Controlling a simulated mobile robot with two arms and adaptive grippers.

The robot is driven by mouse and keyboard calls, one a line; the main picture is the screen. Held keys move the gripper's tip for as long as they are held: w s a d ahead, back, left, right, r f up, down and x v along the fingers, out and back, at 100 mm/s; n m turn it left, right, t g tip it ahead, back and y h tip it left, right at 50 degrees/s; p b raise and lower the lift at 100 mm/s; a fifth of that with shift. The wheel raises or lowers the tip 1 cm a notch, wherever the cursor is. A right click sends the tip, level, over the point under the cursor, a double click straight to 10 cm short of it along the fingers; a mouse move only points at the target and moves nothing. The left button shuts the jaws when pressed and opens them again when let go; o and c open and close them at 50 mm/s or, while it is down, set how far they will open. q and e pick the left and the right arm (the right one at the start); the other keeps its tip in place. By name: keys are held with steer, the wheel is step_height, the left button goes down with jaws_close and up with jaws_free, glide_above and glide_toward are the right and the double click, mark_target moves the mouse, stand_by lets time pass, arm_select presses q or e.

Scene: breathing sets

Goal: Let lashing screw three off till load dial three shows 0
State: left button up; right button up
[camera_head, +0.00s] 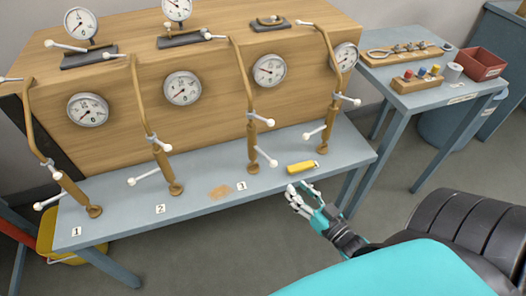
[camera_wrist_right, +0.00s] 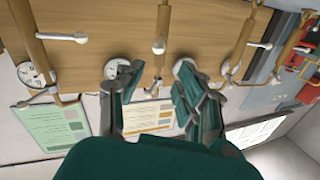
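My left gripper is out of view.
Similar screws stand at left (camera_head: 160,155) and right (camera_head: 329,120), with projecting levers. A yellow object (camera_head: 302,166) lies on the bench near my right gripper. A side table (camera_head: 425,98) holds a red bin (camera_head: 482,65). The floor before the bench is clear.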

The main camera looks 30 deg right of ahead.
glide_toward(270, 161)
steer(key=w, duration=1.1)
steer(key=shift+w+a+f+p, duration=0.1)
steer(key=shift+w+a+p, duration=0.1)
steer(key=shift+p, duration=0.1)
steer(key=shift+w, duration=0.6)
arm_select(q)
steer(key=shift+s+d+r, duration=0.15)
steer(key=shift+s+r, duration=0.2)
arm_select(e)
steer(key=shift+w, duration=0.15)
steer(key=shift+c, duration=0.2)
jaws_close()
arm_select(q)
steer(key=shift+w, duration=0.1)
